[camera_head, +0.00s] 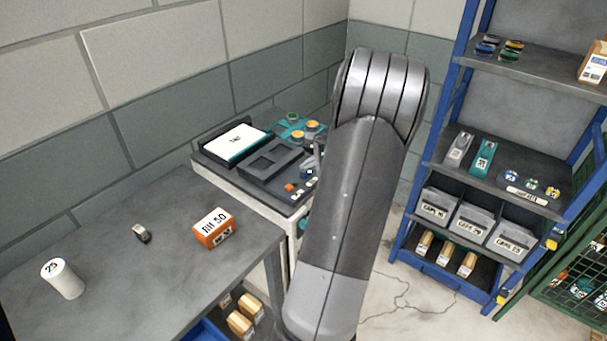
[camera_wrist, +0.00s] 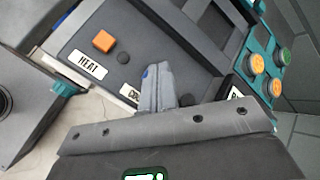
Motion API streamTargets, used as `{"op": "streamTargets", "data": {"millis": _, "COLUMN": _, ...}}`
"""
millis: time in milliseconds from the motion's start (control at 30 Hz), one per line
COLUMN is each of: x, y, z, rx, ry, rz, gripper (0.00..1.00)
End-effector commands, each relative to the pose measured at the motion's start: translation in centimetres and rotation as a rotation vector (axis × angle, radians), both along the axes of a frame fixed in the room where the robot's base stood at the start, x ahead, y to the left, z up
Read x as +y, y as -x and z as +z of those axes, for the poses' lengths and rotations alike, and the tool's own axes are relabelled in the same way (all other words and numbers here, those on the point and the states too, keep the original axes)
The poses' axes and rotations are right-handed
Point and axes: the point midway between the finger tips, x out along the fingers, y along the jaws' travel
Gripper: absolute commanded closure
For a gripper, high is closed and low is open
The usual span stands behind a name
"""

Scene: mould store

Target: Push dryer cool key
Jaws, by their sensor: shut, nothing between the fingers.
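The dryer's dark control panel (camera_head: 266,187) is left of my arm in the head view. In the wrist view, a square orange key (camera_wrist: 103,41) sits above the HEAT label (camera_wrist: 86,65). A partly covered label starting "COO" (camera_wrist: 129,93) lies beside my gripper (camera_wrist: 152,68). A small blue patch (camera_wrist: 145,73) shows at my fingertips, probably the cool key, mostly hidden by them. My gripper is shut and empty, its tips over this patch; I cannot tell whether they touch it. In the head view my gripper (camera_head: 316,158) is partly hidden by my arm.
Round orange and green buttons (camera_wrist: 277,88) stand on a teal plate at the right. In the head view, a grey table (camera_head: 180,220) holds an orange box (camera_head: 213,228) and a white cylinder (camera_head: 62,280). A blue-framed shelf (camera_head: 441,85) stands at the right.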

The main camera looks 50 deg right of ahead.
Motion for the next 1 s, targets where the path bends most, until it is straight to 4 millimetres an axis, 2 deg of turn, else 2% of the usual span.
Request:
{"op": "streamTargets", "data": {"millis": 700, "x": 0.03, "y": -0.02, "z": -0.89, "rx": 0.0, "ry": -0.002, "rz": 0.0, "gripper": 1.0}}
{"op": "streamTargets", "data": {"millis": 1000, "x": -0.02, "y": -0.03, "z": -0.25, "rx": 0.0, "ry": 0.001, "rz": 0.0, "gripper": 1.0}}
